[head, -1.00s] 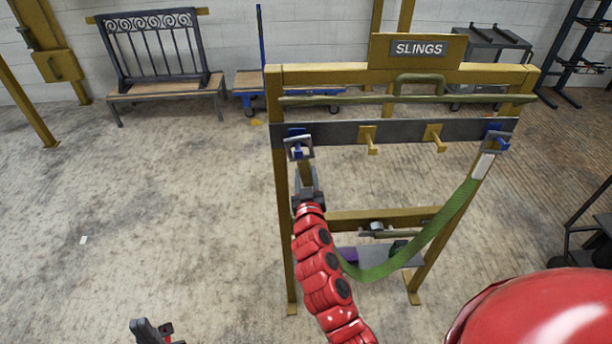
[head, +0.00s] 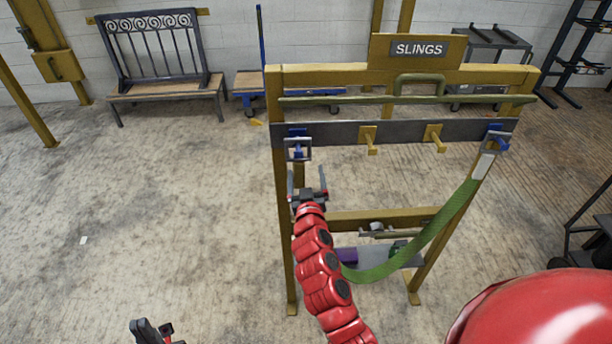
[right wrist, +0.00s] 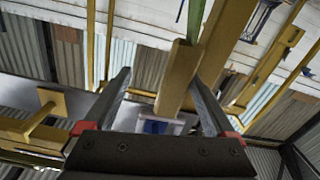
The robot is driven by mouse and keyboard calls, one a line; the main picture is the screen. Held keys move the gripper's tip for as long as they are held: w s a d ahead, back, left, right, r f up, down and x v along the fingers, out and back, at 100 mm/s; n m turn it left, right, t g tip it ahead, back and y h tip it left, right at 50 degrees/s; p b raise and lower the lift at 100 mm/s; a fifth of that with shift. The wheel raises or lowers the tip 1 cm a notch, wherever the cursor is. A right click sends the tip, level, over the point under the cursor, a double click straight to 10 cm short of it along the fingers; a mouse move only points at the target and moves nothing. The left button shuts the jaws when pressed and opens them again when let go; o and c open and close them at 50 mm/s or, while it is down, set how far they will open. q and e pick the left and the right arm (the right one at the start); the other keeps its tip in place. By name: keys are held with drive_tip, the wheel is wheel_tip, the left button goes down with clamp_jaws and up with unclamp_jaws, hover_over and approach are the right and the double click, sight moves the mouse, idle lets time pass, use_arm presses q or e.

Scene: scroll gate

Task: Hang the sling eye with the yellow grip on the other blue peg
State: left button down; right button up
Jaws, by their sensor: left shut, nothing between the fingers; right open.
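The green sling (head: 448,222) droops between the two blue pegs of the rack. Its near eye, a grey square frame (head: 308,150), hangs on the left blue peg (head: 297,153). The yellow grip (head: 299,174) hangs below that eye. The other eye (head: 486,147) is on the right blue peg (head: 497,136). My right gripper (head: 307,176) is open just below the left eye. In the right wrist view, the yellow grip (right wrist: 178,82) lies between the spread fingers (right wrist: 160,95), with a gap visible on its left. My left gripper (head: 150,328) is shut and empty at the lower left.
Two yellow pegs (head: 369,140) (head: 434,139) stick out of the dark rail (head: 400,129) between the blue ones. The rack's left post (head: 282,220) is close to my right gripper. A low shelf holds a purple item (head: 347,256).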

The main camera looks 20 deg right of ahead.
drive_tip(key=shift+f, duration=0.1)
idle(0.3)
wheel_tip(320, 180, down, 11)
drive_tip(key=b, duration=1.2)
drive_tip(key=shift+f, duration=0.2)
drive_tip(key=shift+s, duration=0.1)
drive_tip(key=b+v, duration=0.4)
drive_tip(key=v, duration=0.7)
idle(0.4)
drive_tip(key=shift+a+r, duration=0.1)
idle(1.3)
